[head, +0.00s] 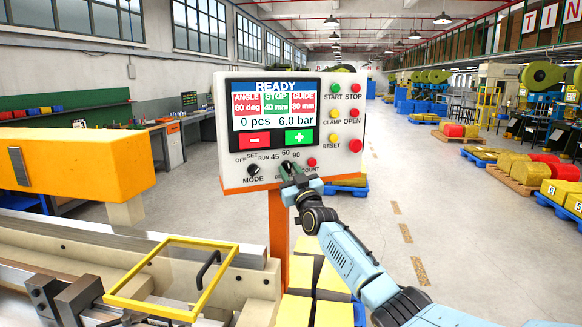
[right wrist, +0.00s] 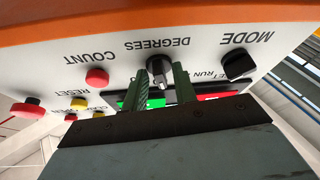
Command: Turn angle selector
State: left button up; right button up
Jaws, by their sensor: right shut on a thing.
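The angle selector (head: 287,166) is a small dark knob low on the control panel (head: 219,150), with the marks 45, 60 and 90 above it. The screen's ANGLE box reads 60 deg. My left gripper is not in view.
The MODE knob (head: 253,170) is left of the selector and the red COUNT button (head: 311,162) is right of it. Several START, STOP, CLAMP, OPEN and RESET buttons are higher on the panel. A yellow-framed guard (head: 232,262) stands at lower left.

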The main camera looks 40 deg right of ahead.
jog(key=m+g+h+p, duration=0.1)
jog(key=m+h, duration=0.1)
jog(key=m, duration=0.2)
jog(key=m+g+h+p, duration=0.1)
jog(key=m+h+p, duration=0.1)
jog(key=m, duration=0.2)
jog(key=shift+w+a+r+p, duration=0.1)
jog(key=shift+a+r+p, duration=0.1)
jog(key=shift+p, duration=0.1)
jog(key=m+g+h+p, duration=0.1)
jog(key=m+p, duration=0.1)
jog(key=m, duration=0.1)
jog(key=m+g+h+p, duration=0.1)
jog(key=m, duration=0.3)
jog(key=shift+a+m+g+p, duration=0.1)
jog(key=shift+m+g+p, duration=0.2)
jog(key=shift+p, duration=0.1)
jog(key=o, duration=0.6)
jog(key=shift+s+a+f, duration=0.25)
jog(key=shift+s+a, duration=0.15)
jog(key=v, duration=1.2)
jog(key=shift+a, duration=0.1)
